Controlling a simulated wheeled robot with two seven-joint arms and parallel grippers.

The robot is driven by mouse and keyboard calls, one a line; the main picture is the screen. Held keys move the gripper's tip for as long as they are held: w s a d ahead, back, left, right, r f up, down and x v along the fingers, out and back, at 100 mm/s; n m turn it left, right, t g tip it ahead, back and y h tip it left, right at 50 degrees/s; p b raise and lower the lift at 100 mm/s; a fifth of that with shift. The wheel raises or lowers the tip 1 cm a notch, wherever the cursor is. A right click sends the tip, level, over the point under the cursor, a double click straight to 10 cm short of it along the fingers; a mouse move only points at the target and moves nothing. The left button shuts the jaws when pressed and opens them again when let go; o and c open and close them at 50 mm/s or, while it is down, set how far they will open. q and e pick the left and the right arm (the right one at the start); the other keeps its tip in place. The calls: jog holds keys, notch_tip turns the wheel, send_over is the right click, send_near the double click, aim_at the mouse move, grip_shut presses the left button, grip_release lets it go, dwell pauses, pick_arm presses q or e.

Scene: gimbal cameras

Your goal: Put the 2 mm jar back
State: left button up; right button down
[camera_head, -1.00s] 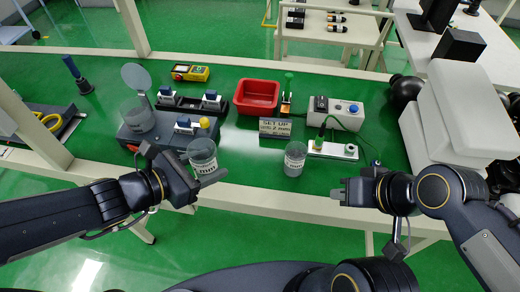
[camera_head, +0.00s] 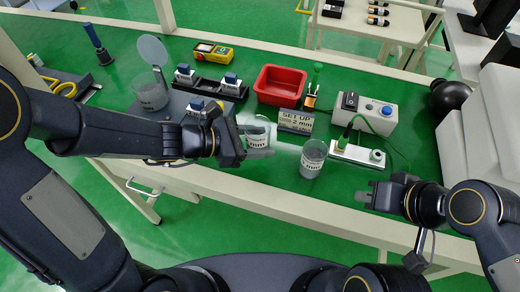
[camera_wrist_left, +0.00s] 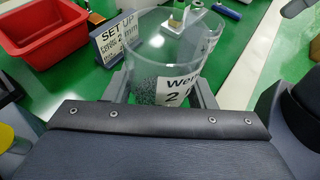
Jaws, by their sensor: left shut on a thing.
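My left gripper (camera_head: 258,150) is shut on a clear jar (camera_head: 257,132) with grey grains and a white label. In the left wrist view the label on this jar (camera_wrist_left: 174,93) reads "2", partly cut off. In the head view the held jar is just left of the sign; I cannot tell whether it touches the table. A second, similar labelled jar (camera_head: 312,160) stands at the table's front, right of the held one. A "SET UP 2 mm" sign (camera_head: 296,121) stands behind them. My right gripper (camera_head: 366,196) is empty at the front right; its finger gap is unclear.
A device with a clear cup (camera_head: 151,94) and raised round lid is at the left, partly behind my left arm. A red bin (camera_head: 280,86), a yellow meter (camera_head: 213,52), a black rack (camera_head: 208,86) and a switch box (camera_head: 368,112) with cable stand behind. White boxes fill the right.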

pick_arm(q)
jog(key=shift+w+d+f, duration=0.15)
jog(key=shift+w+f, duration=0.75)
jog(key=shift+f, duration=0.1)
jog(key=shift+w+f+b, duration=0.15)
jog(key=shift+f+b, duration=0.5)
jog(key=shift+f, duration=1.05)
jog(key=shift+f, duration=0.15)
jog(key=o, duration=1.2)
